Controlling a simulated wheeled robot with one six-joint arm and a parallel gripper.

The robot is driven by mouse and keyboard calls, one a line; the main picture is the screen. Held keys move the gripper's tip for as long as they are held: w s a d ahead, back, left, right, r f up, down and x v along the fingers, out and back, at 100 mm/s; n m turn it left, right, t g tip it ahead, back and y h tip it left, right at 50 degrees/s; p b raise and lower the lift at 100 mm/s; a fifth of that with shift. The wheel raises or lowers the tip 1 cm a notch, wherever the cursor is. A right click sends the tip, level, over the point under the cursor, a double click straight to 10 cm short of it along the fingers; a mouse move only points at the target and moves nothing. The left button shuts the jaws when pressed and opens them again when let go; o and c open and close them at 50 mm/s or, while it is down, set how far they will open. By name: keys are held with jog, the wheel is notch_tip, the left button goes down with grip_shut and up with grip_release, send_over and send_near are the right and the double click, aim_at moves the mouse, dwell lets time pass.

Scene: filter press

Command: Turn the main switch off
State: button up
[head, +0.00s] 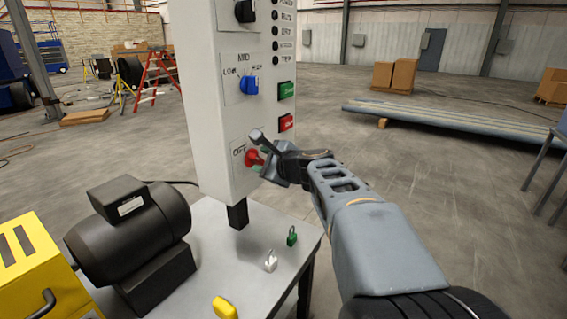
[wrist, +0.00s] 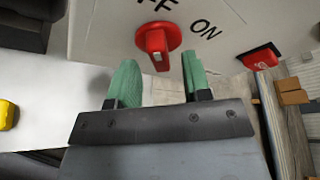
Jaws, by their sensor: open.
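The main switch is a red rotary knob (head: 251,157) low on the front of the pale control cabinet (head: 222,100). In the wrist view the red knob (wrist: 158,40) has a light mark at its lower end. "ON" is printed to its right and part of "OFF" above it. My gripper (head: 261,160) is at the knob in the head view and partly covers it. In the wrist view my gripper (wrist: 160,76) has its green fingers apart, with the knob just beyond the gap between them. I cannot tell whether they touch it.
Above the knob are a blue selector (head: 249,86), a green button (head: 286,90) and a red button (head: 286,122). A dark motor (head: 130,235), a green padlock (head: 291,236) and a white padlock (head: 270,261) are on the table (head: 215,262) below.

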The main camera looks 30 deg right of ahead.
jog(key=p+v, duration=0.1)
jog(key=v, duration=1.1)
jog(key=shift+a, duration=0.1)
